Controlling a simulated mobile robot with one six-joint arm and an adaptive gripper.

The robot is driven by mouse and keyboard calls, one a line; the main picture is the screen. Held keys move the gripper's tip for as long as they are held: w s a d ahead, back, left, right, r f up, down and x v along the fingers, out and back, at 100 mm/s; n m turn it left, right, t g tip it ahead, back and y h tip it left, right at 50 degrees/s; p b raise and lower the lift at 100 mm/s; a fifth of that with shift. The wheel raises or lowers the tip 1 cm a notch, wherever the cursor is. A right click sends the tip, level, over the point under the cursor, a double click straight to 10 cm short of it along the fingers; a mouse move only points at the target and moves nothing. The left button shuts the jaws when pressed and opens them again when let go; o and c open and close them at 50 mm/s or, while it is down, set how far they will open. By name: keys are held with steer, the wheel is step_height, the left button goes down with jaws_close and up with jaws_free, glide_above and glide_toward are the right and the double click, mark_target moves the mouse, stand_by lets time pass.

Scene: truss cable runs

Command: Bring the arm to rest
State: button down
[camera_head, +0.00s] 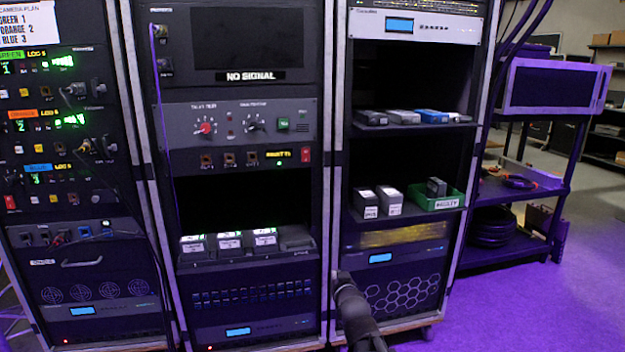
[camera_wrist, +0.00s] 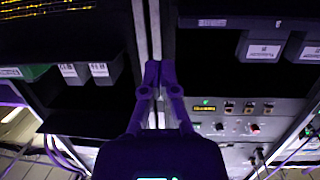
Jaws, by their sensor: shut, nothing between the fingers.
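My gripper (camera_wrist: 152,68) shows in the wrist view with its two fingers together, shut and empty. It points at the pale upright edges between two equipment racks, and I cannot tell how far off these are. In the head view part of my arm (camera_head: 354,312) rises from the bottom edge in front of the right rack (camera_head: 339,200). The gripper's fingers are not clear in that view.
The middle rack (camera_head: 328,60) has a dark bay of labelled units (camera_head: 230,243). The right rack's shelf bears labelled boxes (camera_head: 366,203) and a green bin (camera_head: 440,201). A dark cart (camera_head: 560,150) stands at the right. Purple-lit floor (camera_head: 530,310) is clear there.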

steer(key=s+d+f+m+g+h, duration=0.1)
steer(key=s+d+f+g, duration=0.4)
steer(key=s+f+g, duration=0.45)
steer(key=s+d+f+m+g+h, duration=0.1)
steer(key=s+d+f+g, duration=0.45)
steer(key=s, duration=0.75)
step_height(320, 180, up, 37)
steer(key=p, duration=3.7)
steer(key=shift+w+a+g, duration=0.2)
steer(key=shift+w+g, duration=0.05)
steer(key=shift+g, duration=0.05)
